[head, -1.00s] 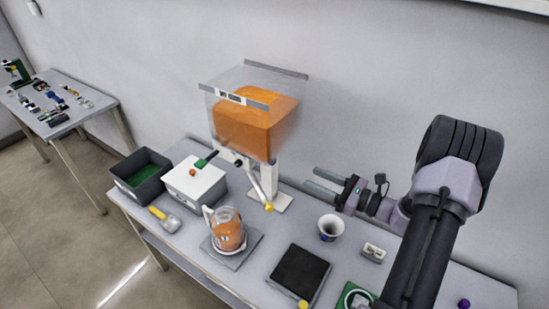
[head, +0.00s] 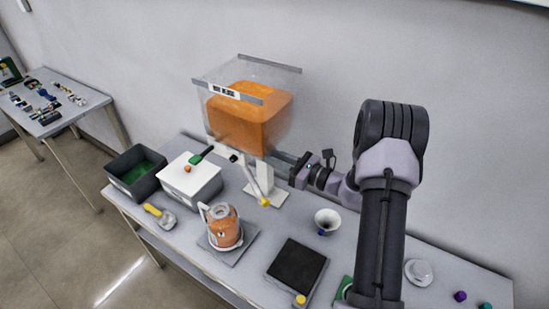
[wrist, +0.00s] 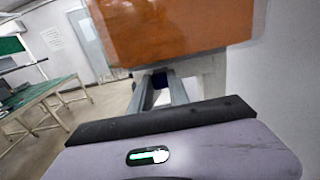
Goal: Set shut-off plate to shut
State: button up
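A clear canister (head: 225,92) with orange contents stands on a white post above the bench. The canister's orange contents (wrist: 165,30) fill the top of the wrist view. A short dark knob (head: 233,157) shows under its left side; I cannot tell whether it belongs to the shut-off plate. No shut-off plate can be made out clearly, nor its position. My gripper (head: 279,157) is at the right side of the post, just below the canister. In the wrist view its two fingers (wrist: 159,80) are apart, with a small dark blue part (wrist: 160,79) seen between them; contact cannot be told.
A jug with orange contents (head: 225,232) stands on a grey pad. A white box (head: 190,182), dark bin (head: 130,187), white cup (head: 327,220) and black pad (head: 297,264) are nearby.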

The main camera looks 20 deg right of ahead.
grip_shut()
dwell(1.0)
jog(key=x, duration=0.3)
jog(key=shift+w+a, duration=0.15)
jog(key=shift+a, duration=0.05)
jog(key=o, duration=0.7)
grip_release()
jog(key=shift+c, duration=0.2)
jog(key=shift+d, duration=0.1)
jog(key=v, duration=1.7)
